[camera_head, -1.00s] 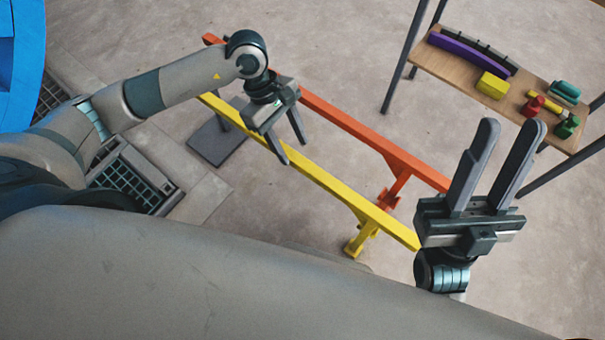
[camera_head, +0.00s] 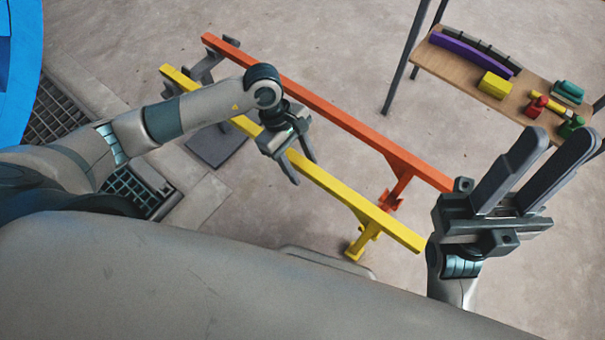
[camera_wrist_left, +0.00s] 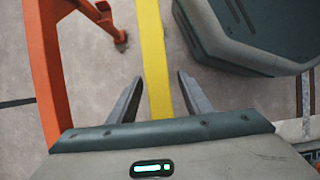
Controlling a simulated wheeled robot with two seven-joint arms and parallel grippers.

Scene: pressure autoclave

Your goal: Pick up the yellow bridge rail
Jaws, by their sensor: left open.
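The yellow bridge rail (camera_head: 340,190) runs diagonally from upper left to lower right in the head view, beside the orange rail. My left gripper (camera_head: 303,172) is over the middle of the yellow rail, its fingers apart. In the left wrist view the yellow rail (camera_wrist_left: 154,62) passes between the two open fingertips (camera_wrist_left: 159,88), with a gap on each side. I cannot tell whether the fingers reach down to the rail's height. My right gripper (camera_head: 535,168) is open and empty at the right, its fingers pointing up.
The orange rail (camera_head: 340,119) runs parallel behind the yellow one; it also shows at the left of the wrist view (camera_wrist_left: 45,70). A wooden table (camera_head: 440,66) with several coloured parts stands at upper right. Floor grating (camera_head: 62,112) and a blue round object (camera_head: 20,70) are at left.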

